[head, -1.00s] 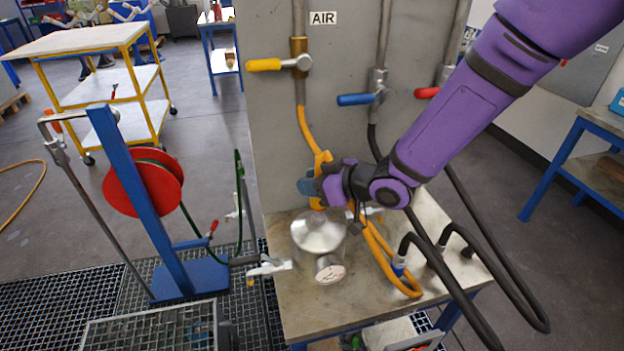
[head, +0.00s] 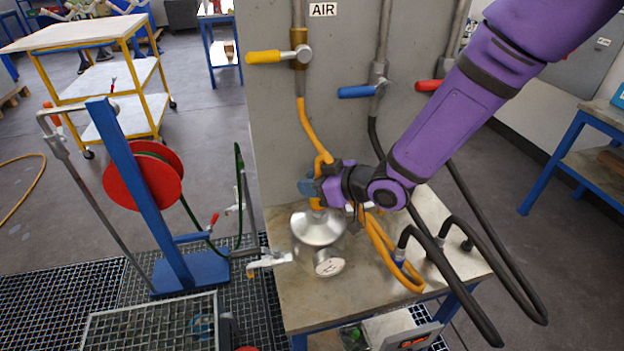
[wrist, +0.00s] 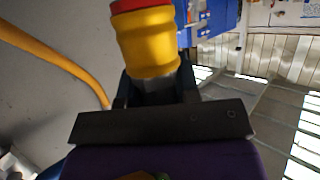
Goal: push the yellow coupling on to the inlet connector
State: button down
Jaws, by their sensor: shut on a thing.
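My gripper (head: 312,189) is shut on the yellow coupling (wrist: 147,42), which fills the upper middle of the wrist view with a red band at its end. In the head view the lower end of the coupling (head: 317,204) shows below the fingers, just above the top of the shiny metal vessel (head: 318,228). The inlet connector is not clearly visible; the coupling and gripper cover that spot. I cannot tell whether the coupling touches it. A yellow hose (head: 313,128) runs from the coupling up to the AIR valve.
The vessel stands on a bench (head: 290,298) before a grey panel (head: 268,130). A yellow-handled valve (head: 264,57) is above. Looped yellow hose (head: 377,243) and black hoses (head: 430,243) crowd the right. A red hose reel (head: 150,178) stands left.

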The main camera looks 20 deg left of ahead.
jog(key=shift+f, duration=0.45)
jog(key=c, duration=0.8)
grip_release()
jog(key=v, duration=1.1)
